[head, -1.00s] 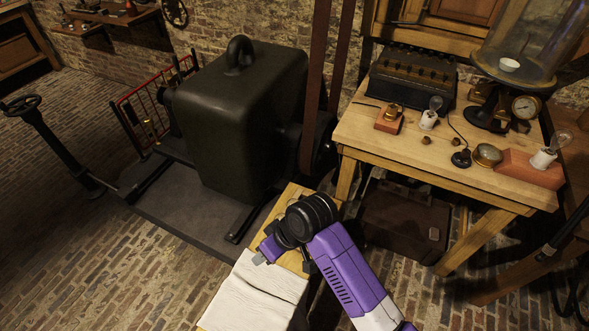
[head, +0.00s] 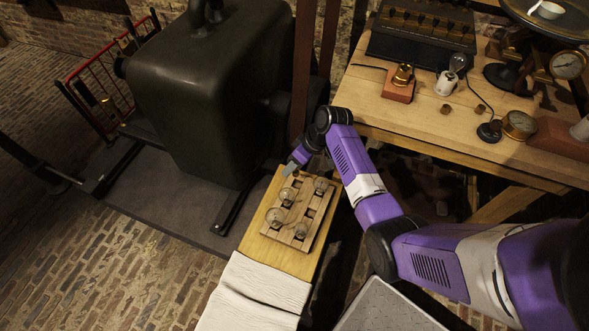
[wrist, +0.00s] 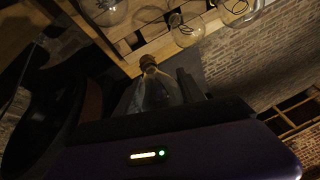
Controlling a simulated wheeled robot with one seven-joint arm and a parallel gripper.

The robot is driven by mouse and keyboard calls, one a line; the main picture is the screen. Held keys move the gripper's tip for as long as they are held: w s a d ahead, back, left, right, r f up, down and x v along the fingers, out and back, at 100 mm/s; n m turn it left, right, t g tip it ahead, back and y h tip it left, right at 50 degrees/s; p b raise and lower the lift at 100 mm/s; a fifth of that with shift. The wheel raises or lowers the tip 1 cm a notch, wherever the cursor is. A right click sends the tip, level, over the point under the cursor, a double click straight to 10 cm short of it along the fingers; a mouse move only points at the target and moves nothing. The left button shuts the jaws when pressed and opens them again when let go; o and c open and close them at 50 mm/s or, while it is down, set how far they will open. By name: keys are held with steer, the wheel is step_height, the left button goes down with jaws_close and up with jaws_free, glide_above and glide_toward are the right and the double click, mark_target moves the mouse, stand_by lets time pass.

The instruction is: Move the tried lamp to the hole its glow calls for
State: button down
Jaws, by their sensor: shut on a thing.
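My gripper (head: 288,170) is at the far left edge of a wooden rack (head: 322,222), low over the bench. In the wrist view my gripper (wrist: 160,98) is shut on a clear glass lamp (wrist: 158,90) with a brownish cap; I see no glow in it. In the head view the held lamp cannot be made out. The rack has square holes, some empty, and several clear lamps, such as a near-left lamp (head: 275,217) and a far-right lamp (head: 320,186). The rack and its lamps also show at the top of the wrist view.
The rack stands on a narrow wooden bench (head: 262,247) with a white cloth (head: 250,295). A worktable (head: 400,115) at the right carries a lamp in a white socket (head: 446,82), a key on a brick-red base (head: 398,85) and a gauge. A large dark machine (head: 200,90) stands close at the left.

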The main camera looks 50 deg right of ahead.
mark_target(295, 173)
steer(key=shift+d+f, duration=0.4)
step_height(295, 173, down, 4)
steer(key=b, duration=0.4)
steer(key=shift+f, duration=0.15)
steer(key=shift+s+a, duration=0.1)
steer(key=shift+f+b, duration=1.05)
steer(key=shift+f, duration=0.55)
stand_by(1.2)
steer(key=c, duration=0.6)
jaws_free()
steer(key=shift+p+v, duration=0.8)
steer(key=shift+v, duration=3.15)
